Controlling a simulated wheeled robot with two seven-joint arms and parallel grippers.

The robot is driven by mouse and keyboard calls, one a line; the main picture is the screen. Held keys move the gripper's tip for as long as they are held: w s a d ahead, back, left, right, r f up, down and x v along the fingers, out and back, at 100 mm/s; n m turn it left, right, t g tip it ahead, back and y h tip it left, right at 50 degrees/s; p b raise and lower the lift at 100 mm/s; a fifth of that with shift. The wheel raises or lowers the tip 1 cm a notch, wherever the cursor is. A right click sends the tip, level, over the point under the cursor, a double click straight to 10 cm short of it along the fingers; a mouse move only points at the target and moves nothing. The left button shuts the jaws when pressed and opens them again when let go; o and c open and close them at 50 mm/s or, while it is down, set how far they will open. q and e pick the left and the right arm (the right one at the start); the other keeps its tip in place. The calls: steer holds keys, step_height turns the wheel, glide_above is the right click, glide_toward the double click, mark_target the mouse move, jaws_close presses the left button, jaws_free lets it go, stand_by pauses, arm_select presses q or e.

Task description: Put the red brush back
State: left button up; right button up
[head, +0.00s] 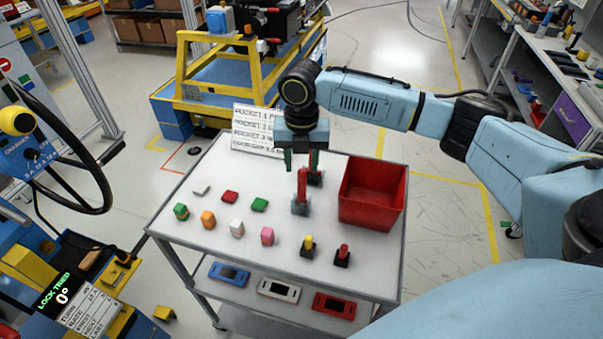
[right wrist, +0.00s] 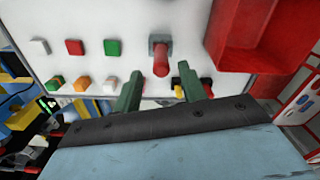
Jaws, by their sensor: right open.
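The red brush (head: 302,184) stands upright on the white table, its red handle up and its lower end at a grey block or holder (head: 300,208). I cannot tell whether it sits in the block or is part of it. My right gripper (head: 301,161) is above it, pointing down, with its two green fingers apart and nothing between them. In the right wrist view the red brush (right wrist: 160,60) lies ahead of and between the open fingers (right wrist: 160,90), apart from both. My left gripper is not in view.
A red bin (head: 372,222) stands right of the brush. Small coloured blocks (head: 237,228) stand at left. A yellow-topped piece (head: 308,244) and a red-topped piece (head: 343,254) stand near the front edge. A label board (head: 256,128) stands at the back.

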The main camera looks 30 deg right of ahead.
step_height(320, 180, up, 8)
steer(key=shift+f, duration=0.15)
stand_by(1.3)
